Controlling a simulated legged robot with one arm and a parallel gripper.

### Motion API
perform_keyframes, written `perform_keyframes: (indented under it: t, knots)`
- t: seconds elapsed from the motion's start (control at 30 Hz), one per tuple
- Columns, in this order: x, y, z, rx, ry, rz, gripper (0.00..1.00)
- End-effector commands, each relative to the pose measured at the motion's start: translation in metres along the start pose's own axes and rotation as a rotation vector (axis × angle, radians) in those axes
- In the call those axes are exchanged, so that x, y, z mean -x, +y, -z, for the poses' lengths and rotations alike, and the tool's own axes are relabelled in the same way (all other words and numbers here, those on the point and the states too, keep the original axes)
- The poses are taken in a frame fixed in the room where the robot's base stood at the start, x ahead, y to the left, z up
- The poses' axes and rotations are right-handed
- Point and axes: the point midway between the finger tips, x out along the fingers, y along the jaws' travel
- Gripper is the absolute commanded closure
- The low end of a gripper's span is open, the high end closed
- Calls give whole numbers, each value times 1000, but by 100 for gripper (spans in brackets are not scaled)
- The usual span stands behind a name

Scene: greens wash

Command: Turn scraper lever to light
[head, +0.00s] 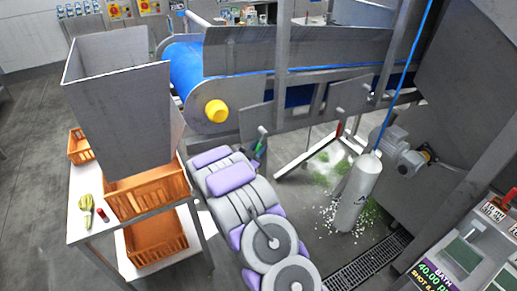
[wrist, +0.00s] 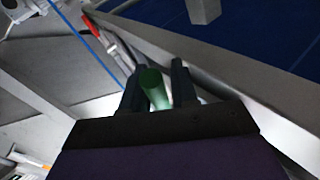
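A lever with a green grip (wrist: 153,90) stands between the two dark fingers of my gripper (wrist: 158,90) in the wrist view. The fingers are on either side of the grip, and I cannot tell whether both press on it. In the head view my gripper (head: 256,152) is at the side of the conveyor frame, below the blue belt, with a bit of green at its tip. The lever's lower part and any setting marks are hidden or too small to read. A red-handled part (wrist: 112,38) shows beyond the fingers in the wrist view; a red piece (head: 340,130) also shows in the head view.
The conveyor (head: 300,50) with its blue belt and yellow roller cap (head: 217,111) runs across the back. A grey hopper (head: 120,125) and orange crates (head: 150,192) stand left. A grey cylinder (head: 357,190) and control panel (head: 470,250) are at right.

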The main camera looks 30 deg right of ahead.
Motion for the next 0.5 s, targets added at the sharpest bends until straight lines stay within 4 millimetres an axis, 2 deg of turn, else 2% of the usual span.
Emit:
perform_keyframes:
  t: [0.17,0.27,0.5]
  knots:
    - [3,0,0,0,-1,0,72]
    - [12,-1,0,0,-3,0,72]
    - [53,-1,0,3,-3,3,72]
